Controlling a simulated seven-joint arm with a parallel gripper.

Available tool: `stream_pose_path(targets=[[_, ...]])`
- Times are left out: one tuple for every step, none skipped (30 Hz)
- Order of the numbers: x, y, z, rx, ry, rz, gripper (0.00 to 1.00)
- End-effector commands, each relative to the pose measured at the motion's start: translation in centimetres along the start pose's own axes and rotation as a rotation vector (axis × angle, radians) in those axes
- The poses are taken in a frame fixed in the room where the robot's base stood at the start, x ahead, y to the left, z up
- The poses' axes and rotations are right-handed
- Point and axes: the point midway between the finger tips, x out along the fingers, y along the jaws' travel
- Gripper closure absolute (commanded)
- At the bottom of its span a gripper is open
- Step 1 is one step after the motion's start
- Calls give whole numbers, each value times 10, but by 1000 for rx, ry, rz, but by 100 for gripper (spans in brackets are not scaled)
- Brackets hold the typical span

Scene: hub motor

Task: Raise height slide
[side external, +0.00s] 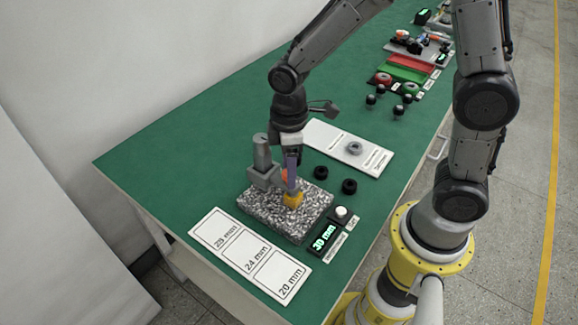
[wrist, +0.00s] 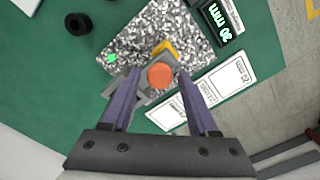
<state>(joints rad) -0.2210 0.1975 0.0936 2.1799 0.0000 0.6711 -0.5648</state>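The height gauge stands on a speckled granite plate (side external: 260,214). In the side view it has a grey upright column (side external: 262,152), a grey slide block (side external: 262,178), an orange knob (side external: 284,175) partly hidden behind my fingers, and a yellow piece (side external: 293,200) low at the front. In the wrist view the round orange knob (wrist: 160,76) lies between the two purple fingers of my gripper (wrist: 160,72), with a visible gap on both sides. The yellow piece (wrist: 166,47) is just beyond it. My gripper (side external: 291,180) is open and points down at the gauge.
A display (side external: 322,238) reading 30 mm and a white button (side external: 341,212) sit beside the plate. A white card (side external: 250,255) with 28, 24 and 20 mm fields lies in front.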

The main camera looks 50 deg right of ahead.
Motion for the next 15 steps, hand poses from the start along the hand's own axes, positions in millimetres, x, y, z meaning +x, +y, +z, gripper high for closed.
stream_pose_path(targets=[[0, 0, 0, 0, 0, 0, 51], [0, 0, 0, 0, 0, 0, 57], [0, 0, 0, 0, 0, 0, 64], [0, 0, 0, 0, 0, 0, 69], [0, 0, 0, 0, 0, 0, 75], [0, 0, 0, 0, 0, 0, 82], [0, 0, 0, 0, 0, 0, 87], [0, 0, 0, 0, 0, 0, 93], [0, 0, 0, 0, 0, 0, 100], [0, 0, 0, 0, 0, 0, 100], [0, 0, 0, 0, 0, 0, 100], [0, 0, 0, 0, 0, 0, 100], [0, 0, 0, 0, 0, 0, 100], [0, 0, 0, 0, 0, 0, 100], [0, 0, 0, 0, 0, 0, 100]])
